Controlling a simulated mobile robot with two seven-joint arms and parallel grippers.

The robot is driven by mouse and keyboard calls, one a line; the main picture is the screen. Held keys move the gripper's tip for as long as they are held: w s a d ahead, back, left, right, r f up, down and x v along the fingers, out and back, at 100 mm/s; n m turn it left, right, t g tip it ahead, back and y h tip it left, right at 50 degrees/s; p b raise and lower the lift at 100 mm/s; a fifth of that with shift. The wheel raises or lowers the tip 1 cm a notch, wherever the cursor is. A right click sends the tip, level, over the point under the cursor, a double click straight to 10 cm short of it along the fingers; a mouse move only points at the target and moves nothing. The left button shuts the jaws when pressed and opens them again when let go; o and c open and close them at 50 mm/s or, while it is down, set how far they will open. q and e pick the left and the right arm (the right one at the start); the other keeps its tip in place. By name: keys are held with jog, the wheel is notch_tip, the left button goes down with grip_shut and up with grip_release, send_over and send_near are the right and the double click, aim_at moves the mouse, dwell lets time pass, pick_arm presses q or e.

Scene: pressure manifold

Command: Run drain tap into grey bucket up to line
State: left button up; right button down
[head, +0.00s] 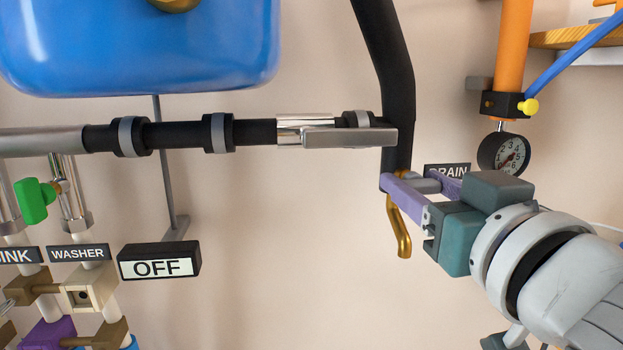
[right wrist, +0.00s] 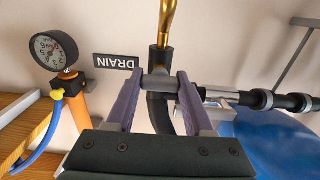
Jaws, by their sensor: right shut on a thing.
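The drain tap has a curved brass spout (head: 401,230) pointing down below a black pipe (head: 397,150). The spout also shows in the right wrist view (right wrist: 168,22). No water shows at its mouth. My right gripper (head: 418,186), with purple fingers, is shut on the tap's grey handle (right wrist: 158,82), one finger on each side. The DRAIN sign (right wrist: 116,61) is beside it, partly hidden by my gripper in the head view. The grey bucket and its line are in neither view. My left gripper is not in view.
A blue tank (head: 140,50) hangs upper left. A silver lever (head: 345,137) sits on the horizontal pipe. A gauge (head: 503,154) hangs from an orange pipe (head: 513,45) at right. An OFF sign (head: 160,262) and WASHER valves are lower left. The wall below the spout is bare.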

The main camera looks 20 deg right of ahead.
jog(key=n+p, duration=0.2)
jog(key=n, duration=0.1)
jog(key=shift+r, duration=0.1)
jog(key=n+p, duration=0.1)
jog(key=n, duration=0.2)
jog(key=shift+n, duration=0.6)
jog(key=shift+c, duration=1.4)
grip_release()
